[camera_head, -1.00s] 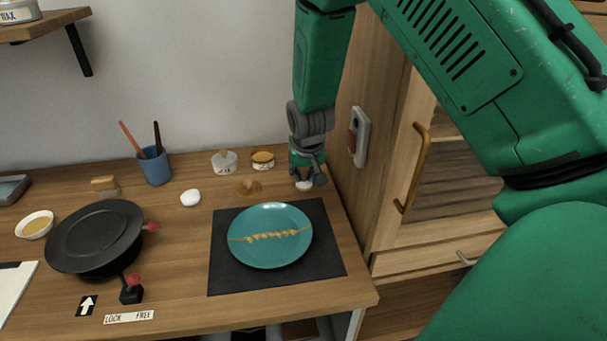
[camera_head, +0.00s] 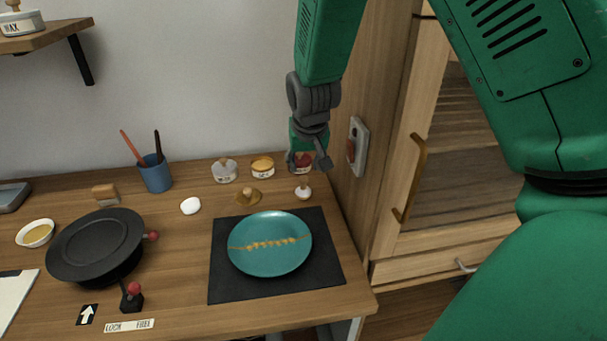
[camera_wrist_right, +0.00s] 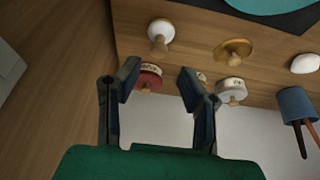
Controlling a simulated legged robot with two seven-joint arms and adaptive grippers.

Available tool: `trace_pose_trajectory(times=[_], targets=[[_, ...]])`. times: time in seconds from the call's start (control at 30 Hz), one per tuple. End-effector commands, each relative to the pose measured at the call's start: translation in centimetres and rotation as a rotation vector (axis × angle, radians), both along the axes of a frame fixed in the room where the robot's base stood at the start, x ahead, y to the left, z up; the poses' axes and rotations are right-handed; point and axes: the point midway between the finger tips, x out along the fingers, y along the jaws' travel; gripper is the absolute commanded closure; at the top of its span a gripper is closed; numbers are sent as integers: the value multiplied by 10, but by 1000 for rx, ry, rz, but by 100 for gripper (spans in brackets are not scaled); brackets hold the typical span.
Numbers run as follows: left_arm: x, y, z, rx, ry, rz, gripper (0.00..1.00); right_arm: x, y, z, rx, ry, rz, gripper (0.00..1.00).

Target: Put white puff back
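The white puff (camera_head: 303,193), a small white disc with a wooden knob, sits on the table behind the mat's right corner; it also shows in the right wrist view (camera_wrist_right: 160,32). My right gripper (camera_head: 308,165) is open and empty, above and behind the puff, close to the red jar (camera_head: 302,158). In the right wrist view its fingers (camera_wrist_right: 160,75) are apart, with the red jar (camera_wrist_right: 148,78) and its knob between them. A white jar (camera_head: 224,172) with a knob and a gold jar (camera_head: 262,167) stand along the wall. My left gripper is not in view.
A gold puff (camera_head: 248,198) and a white pebble-like piece (camera_head: 190,206) lie left of the white puff. A teal plate (camera_head: 270,262) with a gold seam rests on a dark mat (camera_head: 225,287). A blue cup (camera_head: 155,175) holds brushes. A wooden cabinet (camera_head: 385,150) stands close on the right.

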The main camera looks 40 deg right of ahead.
Motion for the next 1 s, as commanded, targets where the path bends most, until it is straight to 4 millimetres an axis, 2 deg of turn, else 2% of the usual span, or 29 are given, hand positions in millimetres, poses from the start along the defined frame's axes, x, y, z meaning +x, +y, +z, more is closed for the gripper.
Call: trace_pose_trajectory(times=[0.1,0.2,0.87,1.0], targets=[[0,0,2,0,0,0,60,-5,4,19,-1,-1,1,66],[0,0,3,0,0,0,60,-8,6,28,-1,-1,0,66],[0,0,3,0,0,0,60,-10,7,32,0,1,0,66],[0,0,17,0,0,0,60,-10,7,45,0,1,0,66]])
